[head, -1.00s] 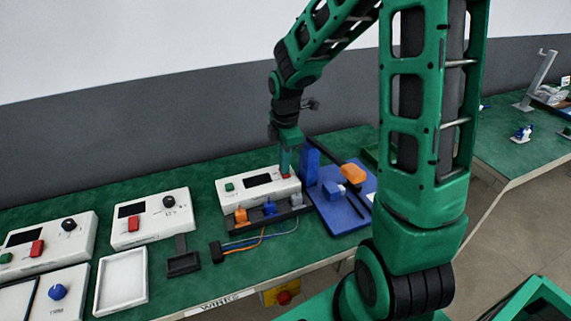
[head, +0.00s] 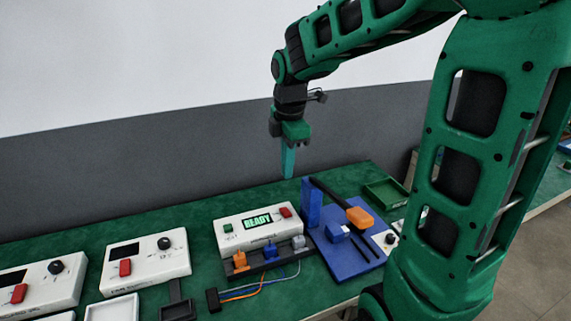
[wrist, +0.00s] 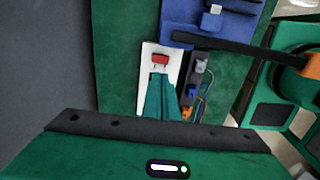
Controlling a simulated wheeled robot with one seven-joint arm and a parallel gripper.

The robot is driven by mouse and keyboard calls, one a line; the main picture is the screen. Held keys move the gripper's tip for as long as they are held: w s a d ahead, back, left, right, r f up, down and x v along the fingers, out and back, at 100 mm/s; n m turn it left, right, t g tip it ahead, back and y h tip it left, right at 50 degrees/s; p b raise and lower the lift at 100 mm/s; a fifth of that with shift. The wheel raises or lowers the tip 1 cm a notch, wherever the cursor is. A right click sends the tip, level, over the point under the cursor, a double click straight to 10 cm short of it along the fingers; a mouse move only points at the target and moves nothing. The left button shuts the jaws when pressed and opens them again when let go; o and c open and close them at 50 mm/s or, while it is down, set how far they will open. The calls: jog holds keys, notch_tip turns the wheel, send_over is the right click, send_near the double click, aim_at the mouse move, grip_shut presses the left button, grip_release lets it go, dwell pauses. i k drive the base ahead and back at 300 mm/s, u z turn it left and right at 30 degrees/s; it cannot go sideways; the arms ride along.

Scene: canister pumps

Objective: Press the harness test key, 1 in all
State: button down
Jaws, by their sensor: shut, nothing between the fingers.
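The harness tester (head: 258,232) is a white box on the green bench. Its lit display (head: 257,221) reads READY. A green key (head: 228,227) sits at its left end and a red switch (head: 286,212) at its right end. In front is a dark strip (head: 268,264) with orange, blue and grey plugs. My gripper (head: 288,174) is shut and empty, raised above and behind the tester's right end, touching nothing. In the wrist view my shut fingers (wrist: 160,85) cover much of the tester, and the red switch (wrist: 160,59) shows past their tips. The green key is hidden there.
A blue fixture (head: 350,255) with an upright post (head: 311,202) and an orange-handled lever (head: 358,217) stands close right of the tester. A green tray (head: 386,193) lies behind it. Other white boxes (head: 146,262) stand to the left. Loose wires lie in front.

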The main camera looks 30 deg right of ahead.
aim_at(227, 228)
jog(key=k, duration=1)
